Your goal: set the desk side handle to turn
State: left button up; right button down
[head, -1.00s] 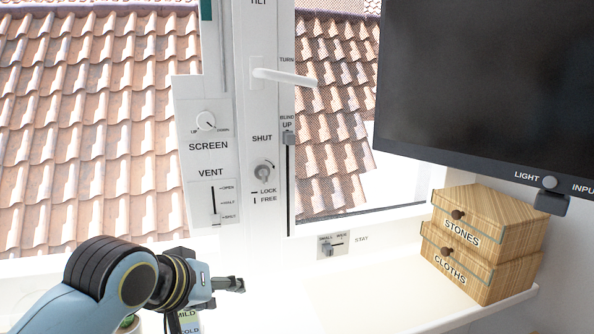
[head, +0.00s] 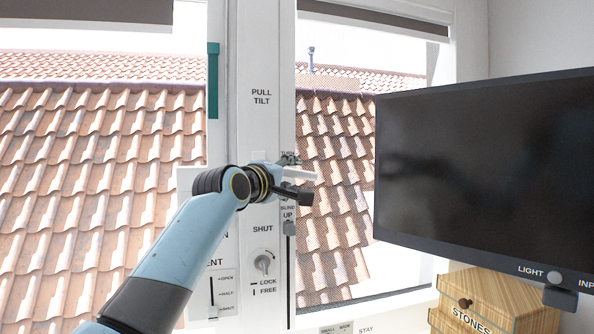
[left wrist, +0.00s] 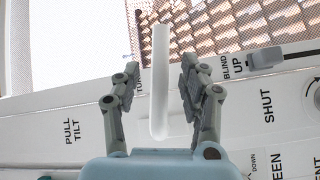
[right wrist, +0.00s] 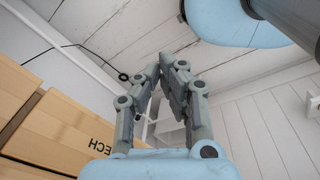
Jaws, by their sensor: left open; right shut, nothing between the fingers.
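The desk side handle (head: 300,174) is a white lever on the window frame. It points right, roughly level, just below the TURN label (head: 288,154). PULL TILT (head: 262,96) is printed above and SHUT (head: 263,229) below. My left gripper (head: 298,178) is open around the lever, one finger above and one below; its wrist hides the pivot. In the left wrist view the lever (left wrist: 160,90) runs between the spread fingers with gaps on both sides. My right gripper (right wrist: 167,78) is shut and empty in the right wrist view, away from the handle.
A blind slider (head: 290,228) and a lock knob (head: 263,262) sit below the handle. The vent slider (head: 213,300) is lower left. A dark monitor (head: 480,170) stands to the right, above a wooden STONES drawer box (head: 500,300).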

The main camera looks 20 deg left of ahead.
aim_at(294, 174)
pick_arm(q)
jog(key=shift+w+d, duration=0.15)
jog(key=shift+w, duration=0.65)
jog(key=shift+w+d, duration=0.1)
jog(key=shift+w, duration=0.7)
grip_shut()
